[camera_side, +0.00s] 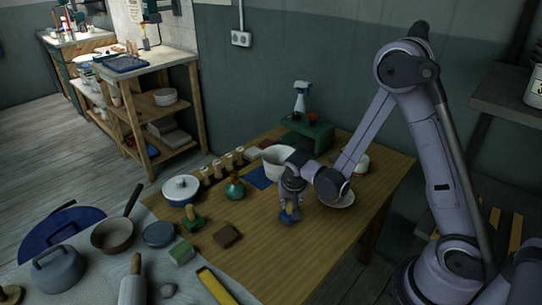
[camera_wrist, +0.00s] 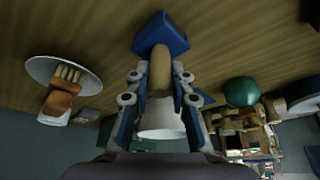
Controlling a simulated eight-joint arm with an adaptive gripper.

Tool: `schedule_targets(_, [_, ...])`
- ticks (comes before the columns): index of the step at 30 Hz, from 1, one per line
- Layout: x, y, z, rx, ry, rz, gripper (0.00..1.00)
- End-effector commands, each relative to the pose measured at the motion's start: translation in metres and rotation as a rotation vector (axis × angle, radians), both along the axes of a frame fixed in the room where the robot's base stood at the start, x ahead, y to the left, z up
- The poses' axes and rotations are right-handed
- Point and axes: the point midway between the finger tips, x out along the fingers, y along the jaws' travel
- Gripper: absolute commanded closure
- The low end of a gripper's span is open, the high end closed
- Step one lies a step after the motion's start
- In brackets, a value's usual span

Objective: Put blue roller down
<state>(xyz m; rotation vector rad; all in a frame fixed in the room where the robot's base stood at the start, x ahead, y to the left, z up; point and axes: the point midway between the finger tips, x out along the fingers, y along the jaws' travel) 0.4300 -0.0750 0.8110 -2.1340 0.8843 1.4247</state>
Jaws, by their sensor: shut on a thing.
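My gripper (camera_side: 289,203) points down over the wooden table (camera_side: 310,250), in front of the white pot. It is shut on the wooden handle of the blue roller (camera_side: 290,218). In the wrist view the handle lies between the two fingers of my gripper (camera_wrist: 159,78), and the roller's blue head (camera_wrist: 160,34) sticks out past the fingertips. The blue head is low, close to the tabletop. I cannot tell whether it touches the wood. The fingers hide part of the handle.
The white pot (camera_side: 275,161) stands just behind my gripper, and a white plate (camera_side: 344,200) lies to its right. A green bottle (camera_side: 235,188), a green-based tool (camera_side: 192,219) and a brown block (camera_side: 227,236) are to the left. Bare wood lies in front and to the right.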

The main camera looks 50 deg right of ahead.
Motion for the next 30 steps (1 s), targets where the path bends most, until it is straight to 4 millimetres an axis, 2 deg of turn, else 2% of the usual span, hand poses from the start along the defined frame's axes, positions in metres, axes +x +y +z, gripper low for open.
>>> schedule_targets(13, [0.0, 0.001, -0.01, 0.004, 0.003, -0.001, 1.0])
schedule_targets(14, [0.0, 0.001, -0.01, 0.004, 0.003, -0.001, 0.7])
schedule_targets(15, [0.0, 0.001, -0.01, 0.004, 0.003, -0.001, 0.59])
schedule_targets(16, [0.0, 0.001, -0.01, 0.004, 0.003, -0.001, 0.56])
schedule_targets(25, [0.0, 0.0, -0.009, 0.001, 0.001, 0.0, 0.56])
schedule_targets(30, [0.0, 0.0, 0.0, 0.0, 0.0, 0.0, 0.56])
